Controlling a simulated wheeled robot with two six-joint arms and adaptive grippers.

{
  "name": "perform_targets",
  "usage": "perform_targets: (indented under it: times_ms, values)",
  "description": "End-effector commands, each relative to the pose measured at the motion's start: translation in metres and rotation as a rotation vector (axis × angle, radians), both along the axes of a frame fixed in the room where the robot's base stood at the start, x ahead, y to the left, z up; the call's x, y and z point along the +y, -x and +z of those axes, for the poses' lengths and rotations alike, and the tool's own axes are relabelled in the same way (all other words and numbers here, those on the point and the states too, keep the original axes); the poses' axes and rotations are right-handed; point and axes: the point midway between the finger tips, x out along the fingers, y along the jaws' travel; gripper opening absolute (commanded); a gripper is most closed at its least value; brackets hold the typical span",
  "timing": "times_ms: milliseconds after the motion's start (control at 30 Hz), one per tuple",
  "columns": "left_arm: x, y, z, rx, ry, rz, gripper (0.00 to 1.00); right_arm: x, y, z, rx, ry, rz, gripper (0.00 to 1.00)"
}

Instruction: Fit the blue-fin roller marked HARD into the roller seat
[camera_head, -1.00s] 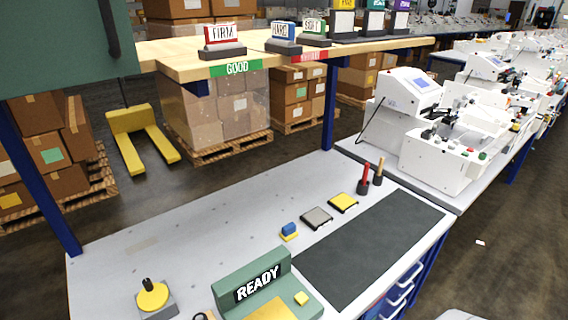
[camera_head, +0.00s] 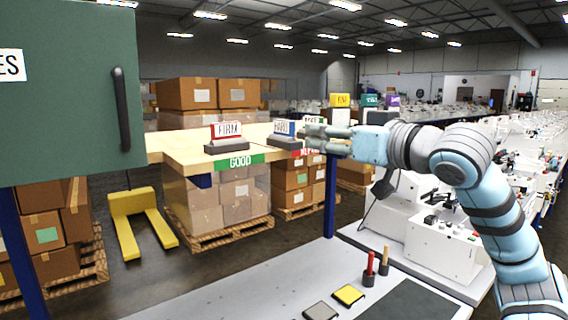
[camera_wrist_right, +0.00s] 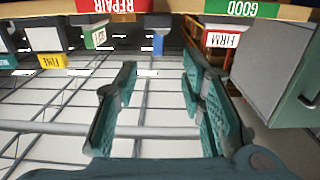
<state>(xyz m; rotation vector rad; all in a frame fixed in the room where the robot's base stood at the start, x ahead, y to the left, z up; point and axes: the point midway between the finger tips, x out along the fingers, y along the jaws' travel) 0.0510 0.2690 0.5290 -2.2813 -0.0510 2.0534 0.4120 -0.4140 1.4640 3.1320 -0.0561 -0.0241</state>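The blue-fin roller marked HARD (camera_head: 283,129) stands upright in a dark stand on the wooden shelf, between the FIRM and SOFT rollers. In the right wrist view the blue-fin roller (camera_wrist_right: 157,44) appears upside down, beyond the fingertips and roughly between them. My right gripper (camera_head: 312,136) is at shelf height just right of the roller, with its fingers pointing left toward it. In the right wrist view the right gripper (camera_wrist_right: 158,80) is open with nothing between its fingers. The roller seat is not recognisable in these views. My left gripper is not in view.
The red FIRM roller (camera_head: 227,131) stands left of HARD. The green SOFT roller (camera_wrist_right: 97,38) is a close neighbour, partly hidden behind my gripper in the head view. A green cabinet (camera_head: 70,100) stands at left. The shelf (camera_head: 185,152) carries a GOOD label (camera_head: 240,161).

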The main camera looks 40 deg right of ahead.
Motion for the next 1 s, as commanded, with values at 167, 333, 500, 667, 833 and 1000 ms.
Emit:
perform_targets:
  times_ms: [167, 333, 500, 667, 833, 1000]
  values:
    - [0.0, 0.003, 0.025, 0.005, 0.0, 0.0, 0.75, -0.001, -0.023, 0.017, -0.017, -0.018, 0.006, 0.37]
    - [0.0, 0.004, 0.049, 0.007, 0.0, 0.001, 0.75, -0.003, -0.066, 0.018, -0.02, -0.015, 0.004, 0.37]
    - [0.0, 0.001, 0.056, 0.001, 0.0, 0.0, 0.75, -0.005, -0.086, 0.014, -0.019, -0.011, -0.001, 0.37]
    - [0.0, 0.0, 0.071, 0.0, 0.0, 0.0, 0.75, -0.006, -0.114, 0.015, -0.018, -0.014, 0.001, 0.37]
    - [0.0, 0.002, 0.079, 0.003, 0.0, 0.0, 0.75, -0.007, -0.135, 0.013, -0.019, -0.009, -0.001, 0.37]
    - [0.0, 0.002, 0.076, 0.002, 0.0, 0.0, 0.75, -0.007, -0.136, 0.011, -0.018, -0.007, -0.002, 0.37]
